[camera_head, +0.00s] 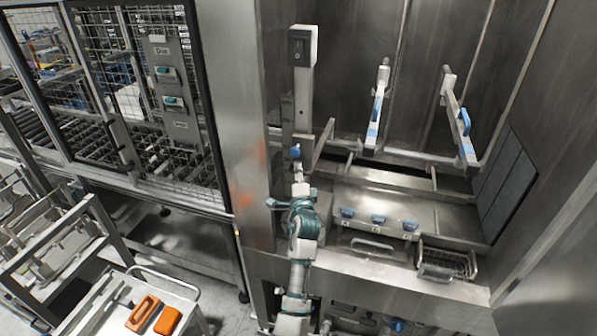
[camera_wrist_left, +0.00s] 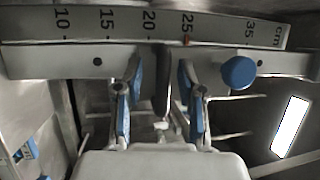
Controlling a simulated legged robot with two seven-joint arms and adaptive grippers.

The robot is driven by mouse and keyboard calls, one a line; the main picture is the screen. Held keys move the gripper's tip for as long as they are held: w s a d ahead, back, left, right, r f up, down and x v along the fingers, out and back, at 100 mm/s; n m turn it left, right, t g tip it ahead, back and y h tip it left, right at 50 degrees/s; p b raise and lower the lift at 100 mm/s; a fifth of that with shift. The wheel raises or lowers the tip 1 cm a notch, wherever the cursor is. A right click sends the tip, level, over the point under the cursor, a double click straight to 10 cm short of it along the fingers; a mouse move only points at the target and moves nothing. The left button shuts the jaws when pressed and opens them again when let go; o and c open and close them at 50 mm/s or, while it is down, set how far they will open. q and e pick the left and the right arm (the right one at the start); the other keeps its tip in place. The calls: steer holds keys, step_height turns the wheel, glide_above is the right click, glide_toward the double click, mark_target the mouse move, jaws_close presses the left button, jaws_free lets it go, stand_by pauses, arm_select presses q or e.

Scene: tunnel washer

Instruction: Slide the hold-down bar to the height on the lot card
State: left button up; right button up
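In the wrist view a grey scale strip (camera_wrist_left: 90,27), numbered from 10 to 35 cm, runs across the top. A small red mark (camera_wrist_left: 187,40) sits by the 25. Below it lies a grey rail with a round blue knob (camera_wrist_left: 238,72) right of my left gripper (camera_wrist_left: 158,90). The gripper's two blue-padded fingers are apart, with a thin grey bar-like part between them; I cannot tell whether they touch it. In the head view my left gripper (camera_head: 298,178) is at the upright post (camera_head: 302,95), just below the blue knob (camera_head: 295,152). No readable lot card shows.
Two pale bars with blue parts (camera_head: 377,110) (camera_head: 458,118) stand right of the post. A ledge with several blue handles (camera_head: 378,218) and a wire basket (camera_head: 447,264) lie below. A mesh cage (camera_head: 150,95) and a trolley with orange items (camera_head: 143,313) stand left.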

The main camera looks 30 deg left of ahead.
arm_select(q)
jaws_close()
step_height(320, 180, down, 16)
steer(key=b, duration=1.1)
jaws_free()
steer(key=shift+r, duration=0.15)
